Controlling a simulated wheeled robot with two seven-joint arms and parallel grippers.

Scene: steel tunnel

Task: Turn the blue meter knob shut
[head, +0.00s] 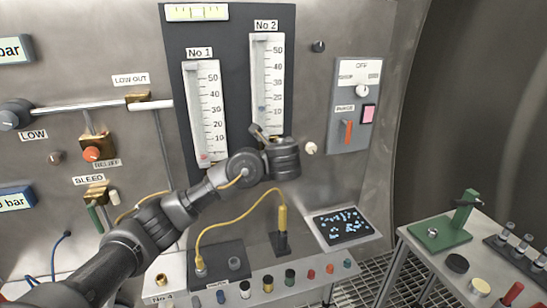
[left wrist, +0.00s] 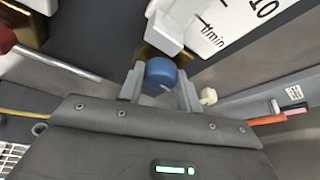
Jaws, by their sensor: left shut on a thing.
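The blue meter knob (left wrist: 160,75) shows in the left wrist view, below the foot of a meter with a white scale (left wrist: 225,20). My left gripper (left wrist: 160,84) has one grey finger on each side of the knob and is shut on it. In the head view my left arm reaches up from the lower left, and its gripper (head: 274,140) is at the foot of the No 2 meter (head: 267,75). There the gripper and wrist hide the knob. A small blue float shows low in the No 2 tube. My right gripper is not in view.
The No 1 meter (head: 205,110) stands left of No 2. A cream knob (head: 311,148) sits close to the gripper's right. A yellow cable (head: 235,221) arches over the bench below.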

